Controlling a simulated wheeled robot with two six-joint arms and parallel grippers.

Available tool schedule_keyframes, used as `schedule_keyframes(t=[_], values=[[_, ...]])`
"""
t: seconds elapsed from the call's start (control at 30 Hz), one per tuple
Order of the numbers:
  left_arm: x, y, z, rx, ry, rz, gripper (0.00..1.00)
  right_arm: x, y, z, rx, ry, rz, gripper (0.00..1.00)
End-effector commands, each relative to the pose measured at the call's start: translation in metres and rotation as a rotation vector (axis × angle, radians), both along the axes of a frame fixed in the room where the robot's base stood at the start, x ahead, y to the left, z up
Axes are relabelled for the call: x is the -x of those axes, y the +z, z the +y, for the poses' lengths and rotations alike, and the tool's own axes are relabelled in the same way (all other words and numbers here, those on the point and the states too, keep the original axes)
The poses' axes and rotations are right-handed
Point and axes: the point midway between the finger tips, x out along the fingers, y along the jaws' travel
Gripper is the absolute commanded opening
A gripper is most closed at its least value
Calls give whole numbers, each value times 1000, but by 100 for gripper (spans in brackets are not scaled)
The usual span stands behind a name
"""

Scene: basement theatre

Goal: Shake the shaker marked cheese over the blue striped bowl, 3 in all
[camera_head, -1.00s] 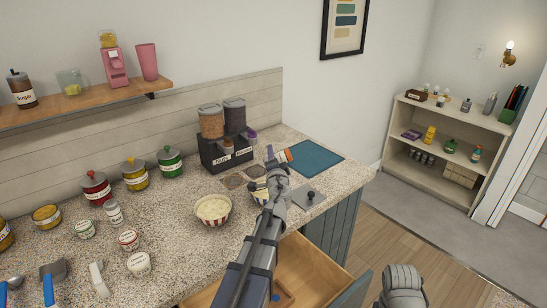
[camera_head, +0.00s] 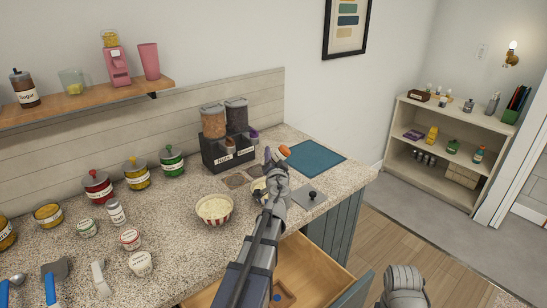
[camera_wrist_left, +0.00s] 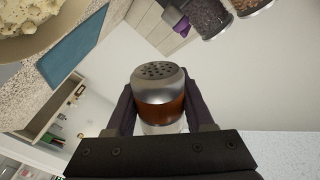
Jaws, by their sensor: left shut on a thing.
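My left gripper (camera_head: 276,157) is shut on a shaker, whose orange part (camera_head: 285,151) shows at the fingertips in the head view. In the left wrist view the shaker (camera_wrist_left: 158,98) has a silver cap with holes and orange-brown contents; no label shows. A bowl of popcorn (camera_head: 258,184) is mostly hidden by my left gripper and arm, so its stripe colour cannot be told. The gripper is above and beside it. A bowl with popcorn (camera_wrist_left: 30,45) also shows at the upper left of the wrist view. My right gripper is not in view.
A red striped popcorn bowl (camera_head: 214,211) stands left of my arm. A black rack with dispensers (camera_head: 228,150), a blue mat (camera_head: 312,159) and a grey plate with a knob (camera_head: 310,198) are nearby. Several jars line the left counter. An open drawer (camera_head: 310,268) lies below.

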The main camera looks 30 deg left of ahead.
Motion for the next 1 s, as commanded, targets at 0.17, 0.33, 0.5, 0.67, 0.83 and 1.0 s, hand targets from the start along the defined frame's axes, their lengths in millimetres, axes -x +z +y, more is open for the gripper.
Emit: schedule_keyframes(t=[0.17,0.33,0.5,0.67,0.83,1.0], values=[[0,0,0,-1,0,1,0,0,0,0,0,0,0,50],[0,7,0,-1,0,1,0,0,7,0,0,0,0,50],[0,20,0,-1,0,1,0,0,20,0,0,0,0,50],[0,32,0,-1,0,1,0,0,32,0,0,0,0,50],[0,36,0,-1,0,1,0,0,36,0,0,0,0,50],[0,35,0,-1,0,1,0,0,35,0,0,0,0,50]])
